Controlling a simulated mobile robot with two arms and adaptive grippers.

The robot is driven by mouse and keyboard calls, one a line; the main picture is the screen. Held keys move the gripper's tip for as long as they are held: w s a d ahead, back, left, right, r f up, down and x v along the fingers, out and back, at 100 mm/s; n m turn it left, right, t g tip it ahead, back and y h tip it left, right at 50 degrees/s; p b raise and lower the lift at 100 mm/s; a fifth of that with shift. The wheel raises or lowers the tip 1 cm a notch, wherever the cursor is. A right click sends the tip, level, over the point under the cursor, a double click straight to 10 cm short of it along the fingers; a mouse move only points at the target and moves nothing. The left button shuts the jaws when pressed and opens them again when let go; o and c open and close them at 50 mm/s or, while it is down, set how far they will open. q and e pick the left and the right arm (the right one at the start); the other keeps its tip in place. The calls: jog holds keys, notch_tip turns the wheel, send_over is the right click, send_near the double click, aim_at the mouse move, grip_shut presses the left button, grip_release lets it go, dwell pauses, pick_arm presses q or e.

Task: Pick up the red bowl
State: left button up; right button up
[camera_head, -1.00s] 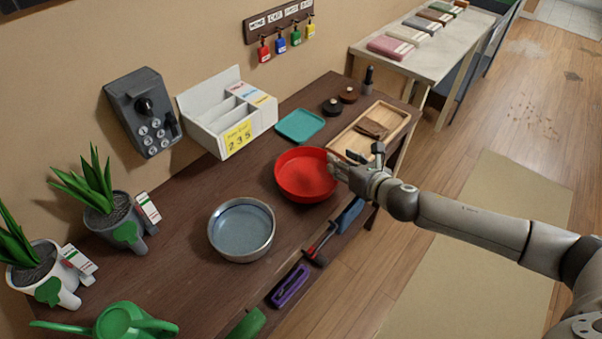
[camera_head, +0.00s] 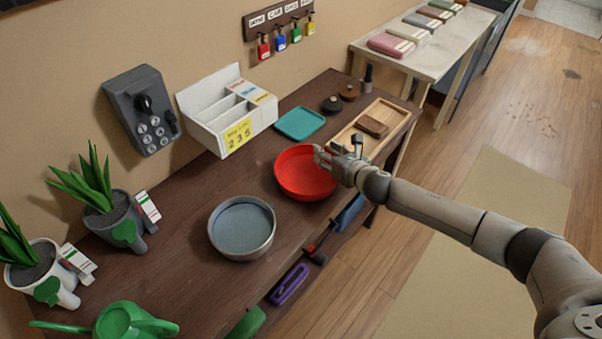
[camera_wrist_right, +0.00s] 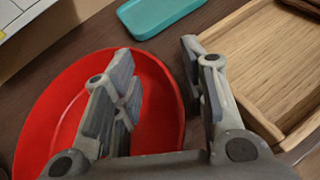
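The red bowl (camera_head: 300,178) stands upright and empty on the dark wooden table. My right gripper (camera_head: 331,156) is at the bowl's right rim in the head view. In the right wrist view the red bowl (camera_wrist_right: 62,110) lies at the left. There the right gripper (camera_wrist_right: 160,80) is open, with its left finger over the bowl's inside and its right finger outside, beyond the rim. The rim passes between the fingers, and no contact is clear. My left gripper is not in view.
A wooden tray (camera_head: 392,117) lies close beside the gripper, and a teal tray (camera_head: 300,123) behind the bowl. A metal bowl (camera_head: 241,252) stands to the front left. A white organizer (camera_head: 210,127) and potted plants (camera_head: 112,218) are at the left.

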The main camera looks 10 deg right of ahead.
grip_shut()
jog(key=shift+r, duration=0.1)
dwell(0.4)
